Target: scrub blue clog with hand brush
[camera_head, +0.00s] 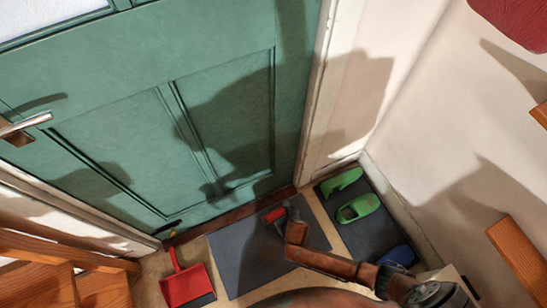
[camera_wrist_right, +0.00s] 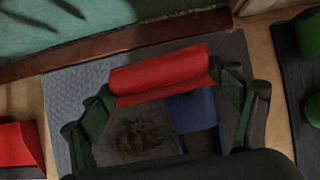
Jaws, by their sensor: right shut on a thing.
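In the head view my right gripper (camera_head: 284,216) is low over the grey mat (camera_head: 235,262), shut on the red hand brush (camera_head: 272,214). In the right wrist view the brush (camera_wrist_right: 160,75) lies across between the fingers. A blue thing (camera_wrist_right: 195,110) shows partly behind the brush there; it may be a clog, but I cannot tell. A dark brown patch (camera_wrist_right: 142,138) shows beside it. In the head view a blue clog (camera_head: 398,256) is on the dark tray (camera_head: 372,233) at right, partly hidden by my arm. My left gripper is not in view.
Two green clogs (camera_head: 359,208) are on the dark tray. A red dustpan (camera_head: 186,285) lies on the floor left of the mat. The green door (camera_head: 150,100) stands behind, with a wooden stair or bench (camera_head: 50,275) at the lower left and a pale wall at the right.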

